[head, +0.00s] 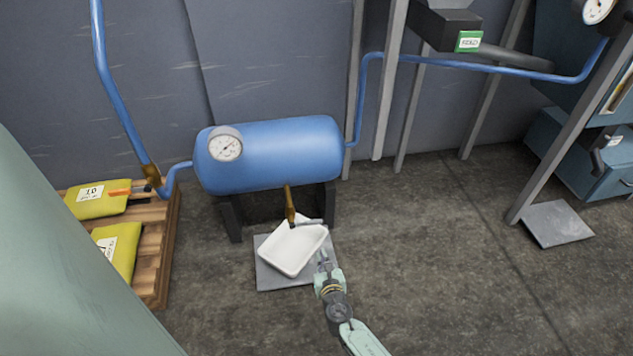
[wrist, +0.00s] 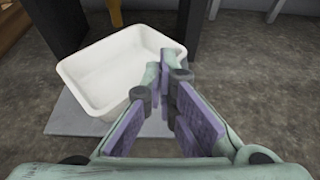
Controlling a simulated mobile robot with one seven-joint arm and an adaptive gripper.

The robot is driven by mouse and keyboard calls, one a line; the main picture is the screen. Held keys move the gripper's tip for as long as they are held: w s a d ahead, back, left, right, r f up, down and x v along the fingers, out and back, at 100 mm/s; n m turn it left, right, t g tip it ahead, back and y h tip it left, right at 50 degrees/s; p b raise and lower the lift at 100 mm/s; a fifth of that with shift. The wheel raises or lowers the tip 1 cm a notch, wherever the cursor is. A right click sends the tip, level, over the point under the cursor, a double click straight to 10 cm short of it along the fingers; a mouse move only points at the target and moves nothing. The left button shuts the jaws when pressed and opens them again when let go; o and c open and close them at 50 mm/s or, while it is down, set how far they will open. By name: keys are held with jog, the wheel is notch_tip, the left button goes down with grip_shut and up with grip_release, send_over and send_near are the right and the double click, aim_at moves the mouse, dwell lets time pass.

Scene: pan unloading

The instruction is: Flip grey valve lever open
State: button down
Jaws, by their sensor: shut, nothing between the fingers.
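In the wrist view, my gripper (wrist: 168,68) shows beside the tray's right wall, and the white tray (wrist: 105,75) is empty. The brass valve's lower end (wrist: 115,12) shows at the top; the lever is not visible there.
The tray rests on a grey floor plate (head: 275,279) in front of the tank's dark stand (head: 232,216). A pallet (head: 155,245) with yellow bags and an orange lever (head: 120,191) is on the left. The floor to the right is clear up to a metal post (head: 560,140).

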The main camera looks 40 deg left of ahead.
aim_at(306, 223)
jog(key=b+x, duration=0.6)
jog(key=x, duration=0.4)
jog(key=shift+r+p, duration=1.85)
jog(key=shift+r, duration=0.25)
jog(key=shift+a, duration=0.1)
